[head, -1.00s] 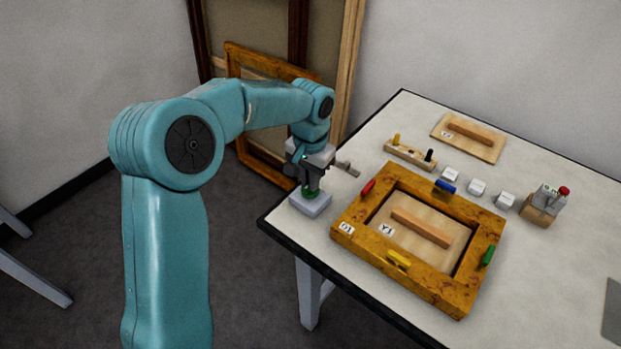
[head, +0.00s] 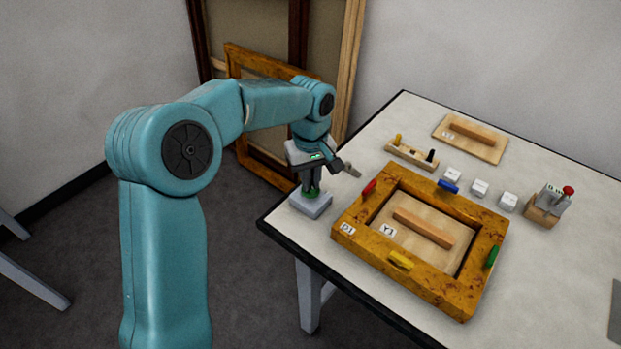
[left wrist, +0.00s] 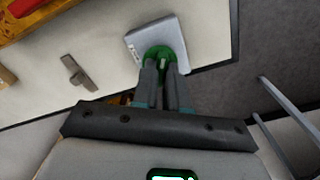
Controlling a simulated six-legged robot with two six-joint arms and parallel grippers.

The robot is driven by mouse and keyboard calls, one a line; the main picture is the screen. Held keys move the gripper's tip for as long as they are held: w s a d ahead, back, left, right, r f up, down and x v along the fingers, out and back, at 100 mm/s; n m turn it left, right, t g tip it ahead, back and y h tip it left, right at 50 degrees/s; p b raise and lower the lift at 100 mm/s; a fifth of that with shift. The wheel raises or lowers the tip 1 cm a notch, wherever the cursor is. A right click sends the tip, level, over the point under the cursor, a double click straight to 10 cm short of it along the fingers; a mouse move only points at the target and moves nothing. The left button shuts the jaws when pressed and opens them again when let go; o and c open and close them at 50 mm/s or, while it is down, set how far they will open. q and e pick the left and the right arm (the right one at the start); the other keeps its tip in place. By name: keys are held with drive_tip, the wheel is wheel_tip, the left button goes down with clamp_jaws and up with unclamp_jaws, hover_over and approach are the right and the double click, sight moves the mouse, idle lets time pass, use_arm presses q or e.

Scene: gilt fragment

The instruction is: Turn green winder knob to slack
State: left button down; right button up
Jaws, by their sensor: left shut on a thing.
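The green winder knob (left wrist: 159,53) sits on a light grey square base (head: 311,204) at the table's left corner. In the head view only a little green (head: 311,191) shows beneath the fingers. My left gripper (head: 311,187) points down from above and is shut on the knob. In the left wrist view its two fingers (left wrist: 164,80) reach onto the knob, which partly hides behind them. My right gripper is in neither view.
A gilt frame (head: 354,239) with red, blue, yellow and green clips lies right of the knob around a board (head: 392,248). A small grey metal piece (left wrist: 78,73) lies near the base. White blocks (head: 480,188), a peg holder (head: 411,154) and a red-knobbed device (head: 548,200) stand behind. The table edge is close.

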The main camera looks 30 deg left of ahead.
use_arm(q)
drive_tip(key=n+b, duration=0.1)
drive_tip(key=n, duration=0.5)
drive_tip(key=shift+f, duration=0.1)
drive_tip(key=n, duration=0.6)
drive_tip(key=shift+n+b, duration=0.35)
drive_tip(key=shift+n, duration=0.05)
drive_tip(key=n, duration=0.5)
drive_tip(key=shift+b, duration=0.35)
drive_tip(key=n, duration=0.4)
drive_tip(key=shift+n, duration=0.5)
drive_tip(key=c, duration=1.2)
unclamp_jaws()
drive_tip(key=shift+o, duration=0.2)
